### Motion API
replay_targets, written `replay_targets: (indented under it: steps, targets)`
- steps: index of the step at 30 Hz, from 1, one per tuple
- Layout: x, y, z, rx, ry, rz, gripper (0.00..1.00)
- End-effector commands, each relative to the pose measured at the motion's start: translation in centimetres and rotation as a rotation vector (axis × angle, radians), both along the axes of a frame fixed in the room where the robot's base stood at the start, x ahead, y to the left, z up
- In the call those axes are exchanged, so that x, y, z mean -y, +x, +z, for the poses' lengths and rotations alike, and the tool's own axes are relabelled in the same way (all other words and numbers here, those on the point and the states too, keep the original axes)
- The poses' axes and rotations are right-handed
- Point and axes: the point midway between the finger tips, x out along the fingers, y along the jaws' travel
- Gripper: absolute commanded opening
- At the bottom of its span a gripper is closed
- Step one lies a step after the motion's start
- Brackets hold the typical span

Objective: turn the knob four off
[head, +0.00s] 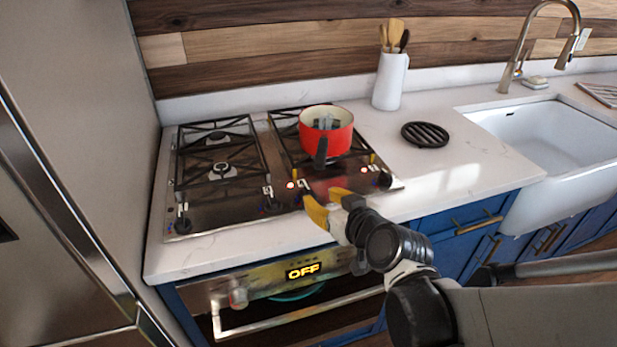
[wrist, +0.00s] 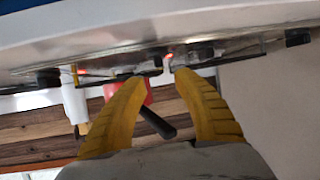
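The stove's knobs line the front edge of the hob. In the head view dark knobs show at the far left (head: 183,225), near the middle (head: 272,205) and at the far right (head: 384,180); the knobs carry no readable numbers. The wrist view shows several, including one at its left end (wrist: 48,77) and one near the fingers (wrist: 203,51). My gripper (head: 327,199) has yellow fingers in front of the hob's edge. Its fingertips (wrist: 158,78) are apart with nothing between them. It may hide another knob in the head view.
A red pot (head: 326,130) stands on the right burners, its dark handle toward the front. Red lights glow near the hob's front. An oven panel (head: 303,271) below reads OFF. A black trivet (head: 425,134), utensil crock (head: 390,82) and sink (head: 550,135) are to the right.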

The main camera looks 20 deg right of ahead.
Motion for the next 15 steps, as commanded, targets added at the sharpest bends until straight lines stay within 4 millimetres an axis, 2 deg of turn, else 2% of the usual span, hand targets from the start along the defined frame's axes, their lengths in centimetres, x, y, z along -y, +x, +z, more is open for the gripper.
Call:
replay_targets:
  steps: [6,15]
  targets:
    - [0.3,-2.3,1.0,0.000,0.001,-0.001,0.36]
    - [0.4,-3.5,1.5,0.000,0.000,0.000,0.36]
